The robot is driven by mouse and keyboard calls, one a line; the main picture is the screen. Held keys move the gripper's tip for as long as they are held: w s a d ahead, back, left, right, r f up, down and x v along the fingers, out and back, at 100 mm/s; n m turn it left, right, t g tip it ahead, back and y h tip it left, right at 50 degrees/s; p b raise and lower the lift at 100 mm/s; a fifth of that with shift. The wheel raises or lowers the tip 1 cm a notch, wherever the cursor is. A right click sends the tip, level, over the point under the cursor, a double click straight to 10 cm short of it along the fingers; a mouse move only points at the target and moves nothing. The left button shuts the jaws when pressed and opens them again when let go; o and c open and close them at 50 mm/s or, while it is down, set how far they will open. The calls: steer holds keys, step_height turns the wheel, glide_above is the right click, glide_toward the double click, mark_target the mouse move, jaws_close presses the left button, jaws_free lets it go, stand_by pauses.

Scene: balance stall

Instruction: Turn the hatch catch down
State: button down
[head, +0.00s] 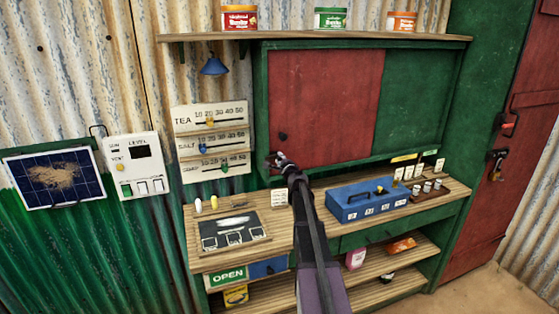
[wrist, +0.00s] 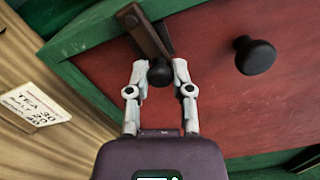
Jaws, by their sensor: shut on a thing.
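The hatch has a red sliding panel (head: 325,105) in a green frame, with a round black knob (head: 283,136) that also shows in the wrist view (wrist: 254,56). The hatch catch (wrist: 148,30) is a brown bar on the green frame, its end reaching over the edge of the red panel. A dark knob (wrist: 160,73) at the catch's end sits between the fingertips. My gripper (wrist: 156,72) is shut on this knob. In the head view my gripper (head: 277,160) is at the hatch's lower left corner, below the black knob, and the catch is mostly hidden there.
The wooden counter (head: 290,235) lies below, with a blue box (head: 362,200), a board (head: 232,230) and a small price card (head: 280,198). A price-slider panel (head: 210,140) hangs on the wall to the left. Several tins stand on the shelf (head: 300,37) above.

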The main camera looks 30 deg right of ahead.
steer(key=shift+f+m, duration=0.3)
steer(key=shift+m, duration=0.5)
steer(key=shift+c, duration=2.4)
jaws_free()
steer(key=s+a, duration=0.2)
steer(key=s, duration=0.9)
steer(key=shift+s+a, duration=0.15)
steer(key=shift+s, duration=0.25)
steer(key=shift+a, duration=0.1)
